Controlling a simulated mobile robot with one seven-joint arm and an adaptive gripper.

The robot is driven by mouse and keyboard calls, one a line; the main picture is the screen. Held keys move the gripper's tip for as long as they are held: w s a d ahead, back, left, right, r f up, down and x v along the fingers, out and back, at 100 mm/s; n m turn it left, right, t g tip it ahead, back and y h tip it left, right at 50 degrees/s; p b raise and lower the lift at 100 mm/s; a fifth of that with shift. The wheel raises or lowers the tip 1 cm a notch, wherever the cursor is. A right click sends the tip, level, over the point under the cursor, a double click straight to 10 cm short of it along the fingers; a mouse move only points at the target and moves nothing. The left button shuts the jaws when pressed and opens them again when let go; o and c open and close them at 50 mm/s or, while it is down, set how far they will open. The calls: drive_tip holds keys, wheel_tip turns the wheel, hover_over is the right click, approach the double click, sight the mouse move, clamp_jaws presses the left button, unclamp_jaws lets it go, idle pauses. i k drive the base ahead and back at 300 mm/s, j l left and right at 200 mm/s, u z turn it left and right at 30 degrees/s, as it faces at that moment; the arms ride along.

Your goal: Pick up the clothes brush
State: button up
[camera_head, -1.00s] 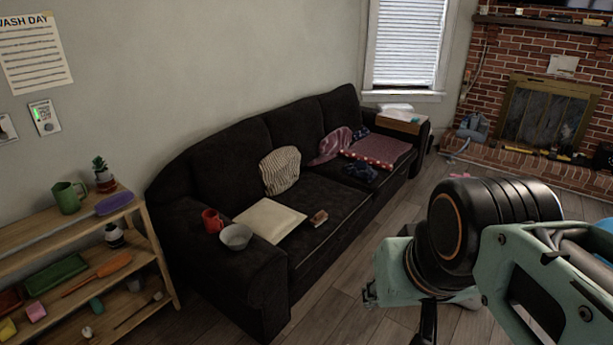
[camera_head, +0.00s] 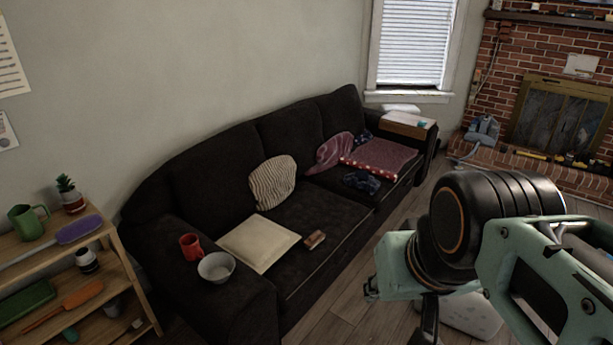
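A small brown block-shaped thing with a pale side, which looks like the clothes brush (camera_head: 315,239), lies on the dark sofa's (camera_head: 330,262) near seat cushion. It is just right of a flat cream cushion (camera_head: 259,243) and close to the seat's front part. It is too small to make out bristles. My arm fills the right foreground, well apart from the brush. The fingers of my gripper do not show, and nothing held is visible.
A red mug (camera_head: 191,246) and a grey bowl (camera_head: 216,267) stand on the sofa's near arm. A striped pillow (camera_head: 272,182) leans on the backrest. A wooden shelf (camera_head: 128,285) with several items stands at left. Wooden floor (camera_head: 350,312) shows in front of the sofa.

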sight(315, 239)
drive_tip(key=i+l, duration=0.2)
drive_tip(key=i, duration=0.3)
drive_tip(key=i+l, duration=0.2)
drive_tip(key=i, duration=0.35)
drive_tip(key=i+l, duration=0.2)
drive_tip(key=i, duration=0.3)
drive_tip(key=i+l, duration=0.15)
drive_tip(key=i, duration=0.4)
